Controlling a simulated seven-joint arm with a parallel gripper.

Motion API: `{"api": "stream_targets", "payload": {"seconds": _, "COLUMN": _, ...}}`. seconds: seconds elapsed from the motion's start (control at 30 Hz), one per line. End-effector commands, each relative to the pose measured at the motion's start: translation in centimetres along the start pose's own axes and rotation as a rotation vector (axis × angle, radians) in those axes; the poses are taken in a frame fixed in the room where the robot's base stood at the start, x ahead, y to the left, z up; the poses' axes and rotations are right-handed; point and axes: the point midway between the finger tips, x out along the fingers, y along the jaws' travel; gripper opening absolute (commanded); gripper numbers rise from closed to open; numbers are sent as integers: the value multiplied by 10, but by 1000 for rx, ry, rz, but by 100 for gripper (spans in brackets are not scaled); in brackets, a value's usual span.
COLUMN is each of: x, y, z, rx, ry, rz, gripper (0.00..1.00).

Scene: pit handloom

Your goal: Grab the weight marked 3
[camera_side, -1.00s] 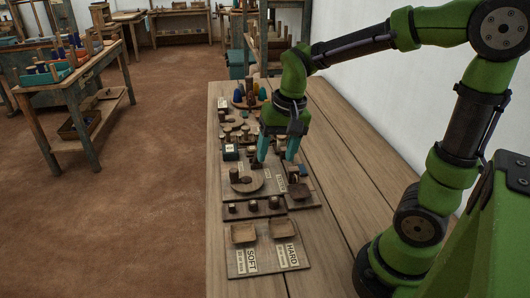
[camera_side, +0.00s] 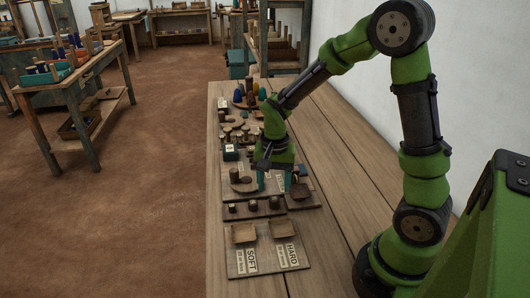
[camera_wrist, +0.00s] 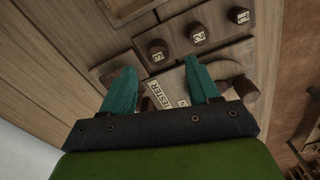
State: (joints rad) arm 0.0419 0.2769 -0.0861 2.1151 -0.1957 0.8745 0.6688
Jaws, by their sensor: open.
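Three dark brown round weights stand in a row on a wooden strip. In the wrist view the labels are small; the left weight seems marked 3 (camera_wrist: 157,47), the middle one 2 (camera_wrist: 196,32), the right one 1 (camera_wrist: 238,14). In the side view the weight that seems marked 3 (camera_side: 274,202) is at the right end of the row. My gripper (camera_side: 274,184) is open and empty, pointing down behind the row, over the tester board. In the wrist view its teal fingertips (camera_wrist: 158,68) lie apart, on either side of the left weight's line, not around it.
Two shallow wooden trays on a board labelled SOFT (camera_side: 243,234) and HARD (camera_side: 283,228) lie in front of the row. A round wooden piece with a peg (camera_side: 240,184) stands left of my gripper. Bare tabletop (camera_side: 345,190) lies to the right.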

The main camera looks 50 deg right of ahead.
Motion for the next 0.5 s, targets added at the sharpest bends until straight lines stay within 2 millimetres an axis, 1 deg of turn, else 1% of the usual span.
{"api": "stream_targets", "payload": {"seconds": 0.17, "x": 14, "y": 2, "z": 0, "rx": 0, "ry": -3, "rz": 3, "gripper": 61}}
{"api": "stream_targets", "payload": {"seconds": 0.3, "x": 36, "y": 3, "z": -2, "rx": 0, "ry": -3, "rz": 4, "gripper": 61}}
{"api": "stream_targets", "payload": {"seconds": 0.4, "x": 49, "y": 3, "z": -2, "rx": 0, "ry": -3, "rz": 3, "gripper": 61}}
{"api": "stream_targets", "payload": {"seconds": 0.5, "x": 55, "y": 3, "z": -2, "rx": -1, "ry": -2, "rz": 2, "gripper": 61}}
